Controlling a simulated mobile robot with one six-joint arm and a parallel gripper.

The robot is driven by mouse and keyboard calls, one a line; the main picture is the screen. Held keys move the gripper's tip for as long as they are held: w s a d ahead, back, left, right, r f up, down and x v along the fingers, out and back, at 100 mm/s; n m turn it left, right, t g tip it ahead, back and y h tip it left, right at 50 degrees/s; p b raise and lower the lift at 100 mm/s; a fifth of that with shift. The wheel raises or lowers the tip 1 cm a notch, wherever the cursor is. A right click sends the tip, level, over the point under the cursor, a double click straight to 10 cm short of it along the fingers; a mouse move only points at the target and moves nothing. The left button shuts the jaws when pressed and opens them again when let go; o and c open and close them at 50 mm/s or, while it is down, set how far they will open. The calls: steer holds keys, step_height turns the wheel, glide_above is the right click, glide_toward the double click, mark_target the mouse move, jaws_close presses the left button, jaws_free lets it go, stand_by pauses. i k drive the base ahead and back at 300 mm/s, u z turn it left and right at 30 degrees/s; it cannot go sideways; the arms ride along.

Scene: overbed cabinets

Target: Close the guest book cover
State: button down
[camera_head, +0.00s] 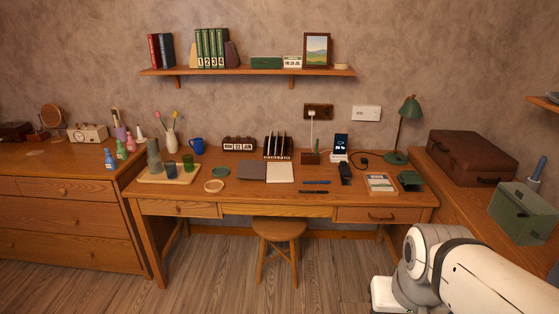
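The guest book lies open on the middle of the desk. Its dark grey cover (252,170) is spread flat to the left, and the pale page block (280,172) is on the right, facing up. My arm shows at the lower right, in front of the desk and well apart from the book. My gripper's fingers are not visible.
A black letter rack (277,147) stands right behind the book. Two pens (315,187) lie to its right, and a wooden ring (214,186) and a green coaster (220,174) to its left. A stool (279,232) stands in front of the desk.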

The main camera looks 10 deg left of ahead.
mark_target(247, 169)
steer(key=z, duration=1.6)
steer(key=k, duration=1.95)
steer(key=u, duration=1.7)
steer(key=i, duration=1.6)
steer(key=u, duration=0.15)
